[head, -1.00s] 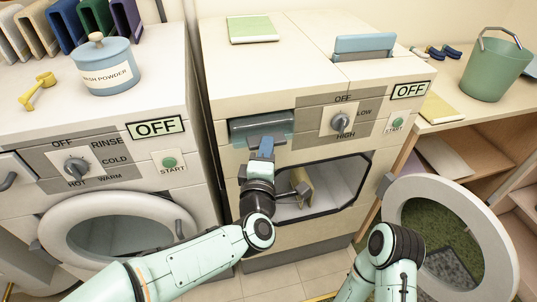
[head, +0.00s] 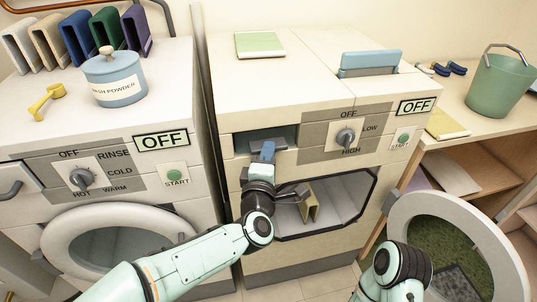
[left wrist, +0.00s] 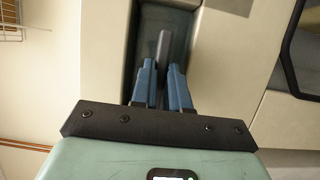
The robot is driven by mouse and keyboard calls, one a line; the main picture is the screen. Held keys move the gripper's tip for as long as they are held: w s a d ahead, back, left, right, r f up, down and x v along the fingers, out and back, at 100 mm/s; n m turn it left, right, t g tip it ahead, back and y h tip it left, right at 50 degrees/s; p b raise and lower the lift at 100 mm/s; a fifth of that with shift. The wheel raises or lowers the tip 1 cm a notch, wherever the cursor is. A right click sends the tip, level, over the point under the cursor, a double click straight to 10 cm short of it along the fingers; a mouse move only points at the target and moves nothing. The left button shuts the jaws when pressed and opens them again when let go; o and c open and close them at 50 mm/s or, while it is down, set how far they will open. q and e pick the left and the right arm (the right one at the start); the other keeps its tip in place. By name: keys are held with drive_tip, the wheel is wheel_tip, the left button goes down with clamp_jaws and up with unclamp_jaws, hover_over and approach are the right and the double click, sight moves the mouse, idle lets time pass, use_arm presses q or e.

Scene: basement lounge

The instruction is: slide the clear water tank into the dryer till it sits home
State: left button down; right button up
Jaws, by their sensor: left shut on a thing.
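The dryer (head: 262,70) stands in the middle of the head view. Its upper left slot (head: 243,137) holds the clear water tank, of which only a blue-grey front behind my gripper shows. My left gripper (head: 265,151) is at this slot, its blue fingers closed on the tank's grey handle. The left wrist view shows the handle (left wrist: 163,52) as a grey bar between the fingers (left wrist: 160,85), in front of a dark recessed face. How deep the tank sits is hard to tell. My right arm shows at the bottom right; its gripper is out of view.
The dryer's lower opening holds a tan item (head: 312,205). Its round door (head: 408,215) hangs open at the right. A washer (head: 60,130) stands close on the left, with a powder jar (head: 116,85) on top. A green bucket (head: 497,88) stands on the right counter.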

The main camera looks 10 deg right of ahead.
use_arm(q)
drive_tip(key=c, duration=1.1)
unclamp_jaws()
drive_tip(key=shift+o, duration=0.2)
